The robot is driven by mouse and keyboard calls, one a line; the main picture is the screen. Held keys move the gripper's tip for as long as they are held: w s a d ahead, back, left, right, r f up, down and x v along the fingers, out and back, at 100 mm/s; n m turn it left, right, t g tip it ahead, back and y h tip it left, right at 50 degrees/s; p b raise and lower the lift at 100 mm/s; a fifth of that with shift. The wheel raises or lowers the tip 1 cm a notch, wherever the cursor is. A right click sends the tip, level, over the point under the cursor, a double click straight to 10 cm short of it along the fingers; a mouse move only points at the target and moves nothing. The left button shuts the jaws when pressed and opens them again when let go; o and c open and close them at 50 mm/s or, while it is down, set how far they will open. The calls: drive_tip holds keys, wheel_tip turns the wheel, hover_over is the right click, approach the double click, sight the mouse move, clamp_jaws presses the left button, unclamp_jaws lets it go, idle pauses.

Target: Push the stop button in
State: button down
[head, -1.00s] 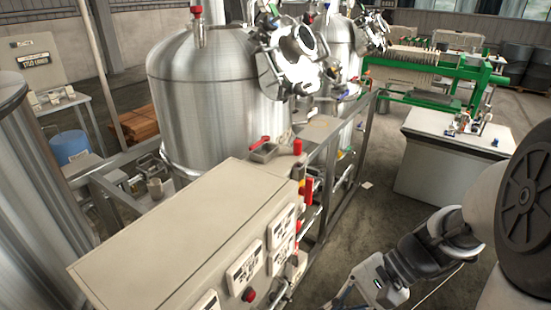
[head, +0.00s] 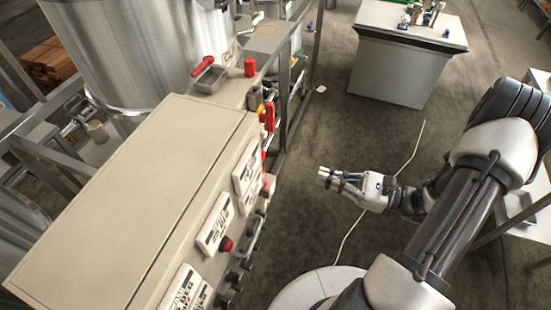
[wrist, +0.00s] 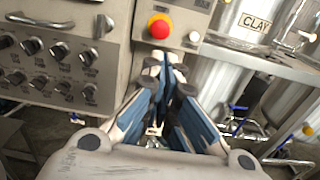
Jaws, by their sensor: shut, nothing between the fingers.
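The stop button is a red mushroom head on a yellow ring (wrist: 159,26), on the beige panel's front near its right edge in the wrist view. It stands out from the panel. In the head view a small red spot at the panel's far end may be it, seen edge-on. My gripper (head: 322,176) is shut and empty, to the right of the panel with a clear gap, pointing at it. In the wrist view its fingertips (wrist: 162,62) show just below the button, apart from it.
Rows of black knobs (wrist: 47,75) and a metal handle (wrist: 40,20) are left of the button. A small white button (wrist: 194,37) is to its right. Another red button (head: 226,244) sits between labels on the panel's sloped face. A cable (head: 385,190) crosses the open floor.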

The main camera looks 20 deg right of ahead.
drive_tip(key=b+x, duration=0.2)
drive_tip(key=x, duration=1.2)
drive_tip(key=shift+b, duration=0.4)
drive_tip(key=shift+a, duration=0.1)
drive_tip(key=shift+x, duration=0.85)
drive_tip(key=p+v, duration=0.2)
drive_tip(key=v, duration=1.2)
drive_tip(key=shift+s, duration=0.1)
